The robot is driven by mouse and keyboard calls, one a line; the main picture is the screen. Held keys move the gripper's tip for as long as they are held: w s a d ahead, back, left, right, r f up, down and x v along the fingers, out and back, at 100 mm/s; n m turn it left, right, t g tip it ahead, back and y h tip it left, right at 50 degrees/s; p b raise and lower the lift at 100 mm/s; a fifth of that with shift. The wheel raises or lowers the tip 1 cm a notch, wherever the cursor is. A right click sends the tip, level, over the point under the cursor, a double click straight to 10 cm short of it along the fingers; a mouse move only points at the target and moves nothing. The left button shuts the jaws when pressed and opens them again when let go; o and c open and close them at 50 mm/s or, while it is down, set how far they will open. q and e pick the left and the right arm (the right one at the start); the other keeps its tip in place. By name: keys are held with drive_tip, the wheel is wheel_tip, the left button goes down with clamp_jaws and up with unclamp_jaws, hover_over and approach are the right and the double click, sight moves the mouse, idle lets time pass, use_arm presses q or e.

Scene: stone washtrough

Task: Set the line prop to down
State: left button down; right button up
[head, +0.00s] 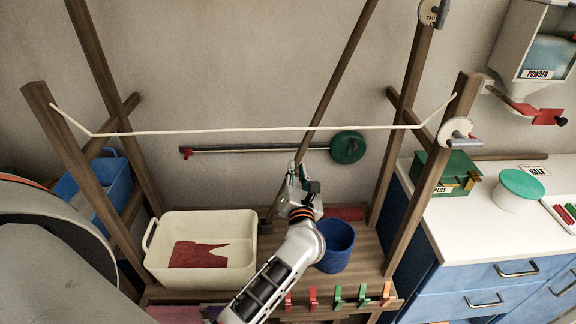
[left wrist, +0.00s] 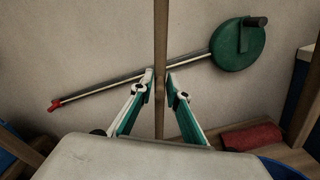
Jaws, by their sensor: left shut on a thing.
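The line prop (head: 337,75) is a long thin wooden pole. It leans, with its top to the right and out of the head view, and crosses the pale line (head: 220,131) strung between two wooden posts. I cannot tell whether the pole touches the line. My left gripper (head: 298,176) is shut on the lower part of the pole. In the left wrist view the pole (left wrist: 160,30) runs upright between the fingertips (left wrist: 160,80). The pole's lower end is partly hidden behind my left gripper and arm. My right gripper is not in view.
A cream tub (head: 200,277) with red cloth and a blue bucket (head: 336,247) flank my left arm. A green disc (head: 348,147) with a rod is on the wall behind. Several coloured pegs (head: 338,297) line the front edge. A white counter (head: 470,225) stands right.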

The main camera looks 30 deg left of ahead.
use_arm(q)
drive_tip(key=d, duration=0.1)
drive_tip(key=w+d+f+m, duration=0.1)
drive_tip(key=shift+w+d+f+m, duration=0.3)
drive_tip(key=shift+d, duration=0.1)
drive_tip(key=c, duration=2.4)
unclamp_jaws()
drive_tip(key=shift+d, duration=0.1)
drive_tip(key=shift+o, duration=1.3)
drive_tip(key=shift+w, duration=0.15)
drive_tip(key=shift+d, duration=0.1)
drive_tip(key=v, duration=0.7)
drive_tip(key=shift+s, duration=0.3)
